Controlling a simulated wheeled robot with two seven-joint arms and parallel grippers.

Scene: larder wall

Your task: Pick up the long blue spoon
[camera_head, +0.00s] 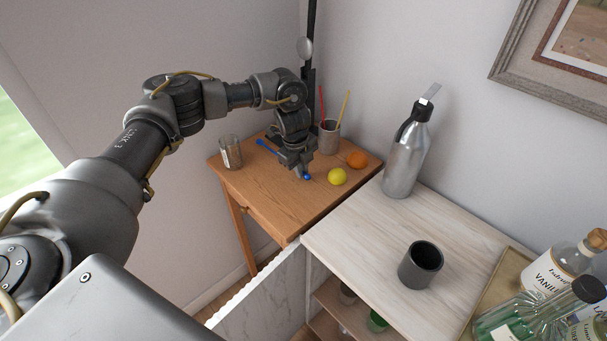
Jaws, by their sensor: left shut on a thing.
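The long blue spoon (265,146) is at the small wooden table, partly hidden behind my left gripper. Its handle shows to the left of the gripper, and a blue end shows just under the fingers at the right. My left gripper (300,173) points down over the tabletop and is shut on the spoon. I cannot tell whether the spoon touches the table. My right gripper is not in the picture.
On the wooden table (285,212) are a glass (230,152), a yellow lemon (337,176), an orange (357,159) and a cup (328,138) holding red and yellow sticks. A metal bottle (406,152) and dark cup (420,265) stand on the pale cabinet (375,245). Bottles crowd the lower right.

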